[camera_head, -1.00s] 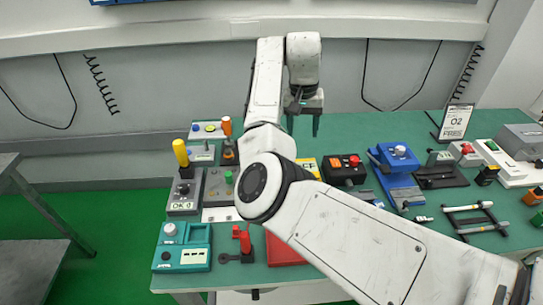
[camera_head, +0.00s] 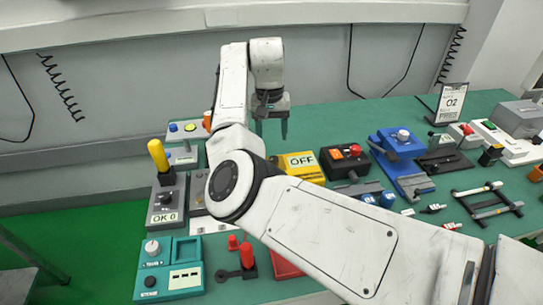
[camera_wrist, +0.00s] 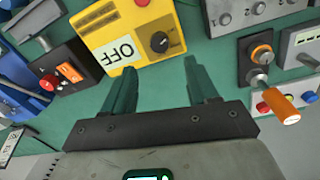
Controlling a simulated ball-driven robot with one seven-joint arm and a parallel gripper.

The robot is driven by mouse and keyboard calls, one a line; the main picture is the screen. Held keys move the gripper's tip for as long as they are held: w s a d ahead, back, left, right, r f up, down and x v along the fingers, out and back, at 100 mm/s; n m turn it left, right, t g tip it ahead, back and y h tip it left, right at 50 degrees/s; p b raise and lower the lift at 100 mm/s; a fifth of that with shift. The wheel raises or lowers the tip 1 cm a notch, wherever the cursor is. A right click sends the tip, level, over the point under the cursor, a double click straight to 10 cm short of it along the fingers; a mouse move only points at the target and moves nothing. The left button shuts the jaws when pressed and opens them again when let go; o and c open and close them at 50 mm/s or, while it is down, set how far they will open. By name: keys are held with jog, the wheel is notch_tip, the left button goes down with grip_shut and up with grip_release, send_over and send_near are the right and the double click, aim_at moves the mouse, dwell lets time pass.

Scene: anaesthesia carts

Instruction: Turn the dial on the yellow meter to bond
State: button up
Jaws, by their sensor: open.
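The yellow meter (camera_head: 311,176) stands on the green bench, partly hidden behind my arm in the head view. Its white label reads OFF. In the wrist view the yellow meter (camera_wrist: 112,26) lies at the top, with the label seen upside down. Its round black dial (camera_wrist: 160,42) has a small pale mark and sits beyond the fingertips. My gripper (camera_head: 271,132) is open and empty, pointing down above the bench behind the meter. In the wrist view the two green fingers of my gripper (camera_wrist: 158,70) are spread apart, and I see no contact with the dial.
A black box with a red button (camera_head: 351,160) stands right of the meter. An orange-handled device (camera_wrist: 262,58) is on the other side in the wrist view. A blue device (camera_head: 402,155), a grey OK box (camera_head: 166,205) and a teal box (camera_head: 160,272) crowd the bench.

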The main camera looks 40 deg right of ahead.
aim_at(273, 159)
notch_tip(273, 159, down, 9)
jog(key=shift+s+d+p, duration=0.15)
jog(key=shift+p, duration=0.3)
jog(key=c, duration=1)
